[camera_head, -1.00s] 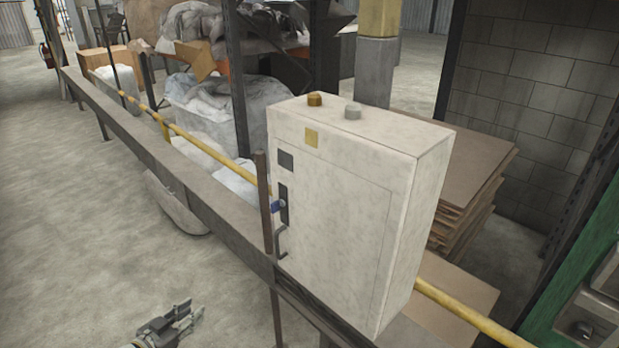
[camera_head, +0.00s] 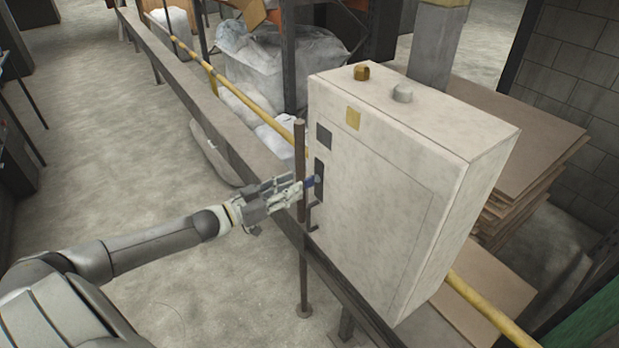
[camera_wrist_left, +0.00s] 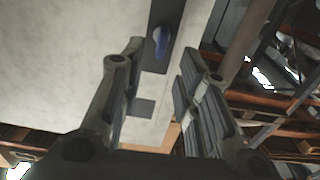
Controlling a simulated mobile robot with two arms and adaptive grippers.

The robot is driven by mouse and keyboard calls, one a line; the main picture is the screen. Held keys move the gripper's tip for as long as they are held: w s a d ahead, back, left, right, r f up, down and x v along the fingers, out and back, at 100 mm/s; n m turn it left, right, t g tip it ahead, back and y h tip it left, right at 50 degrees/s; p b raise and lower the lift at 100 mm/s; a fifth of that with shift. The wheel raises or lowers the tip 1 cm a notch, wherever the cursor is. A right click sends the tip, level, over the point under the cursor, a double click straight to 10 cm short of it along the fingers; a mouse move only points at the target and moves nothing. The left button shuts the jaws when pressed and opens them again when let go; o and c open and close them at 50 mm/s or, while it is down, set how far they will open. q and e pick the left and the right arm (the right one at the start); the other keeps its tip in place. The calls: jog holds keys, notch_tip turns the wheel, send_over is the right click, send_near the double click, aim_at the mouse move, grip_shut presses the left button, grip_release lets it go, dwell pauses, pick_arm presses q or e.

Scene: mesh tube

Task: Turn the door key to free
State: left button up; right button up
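The blue door key (camera_head: 309,183) sticks out of a dark lock plate (camera_head: 319,168) on the door of a pale electrical cabinet (camera_head: 385,200). In the left wrist view the key (camera_wrist_left: 161,42) shows beyond the fingers, in line with the gap between them. My left gripper (camera_head: 293,187) is just in front of the key, with its fingertips close to it. In the left wrist view the fingers (camera_wrist_left: 160,62) are spread apart and hold nothing. The head view does not show clearly whether they touch the key. My right gripper is not in view.
A thin brown post (camera_head: 301,240) stands at the cabinet's left edge, very close to my left gripper. A dark handle (camera_head: 312,216) sits below the lock. A long metal rail (camera_head: 190,85) and a yellow pipe (camera_head: 236,92) run past. Stacked boards (camera_head: 530,165) lie behind.

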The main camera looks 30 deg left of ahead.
aim_at(305, 181)
pick_arm(q)
jog(key=shift+p+x, duration=0.5)
jog(key=shift+x, duration=2.6)
jog(key=shift+c, duration=0.2)
grip_shut()
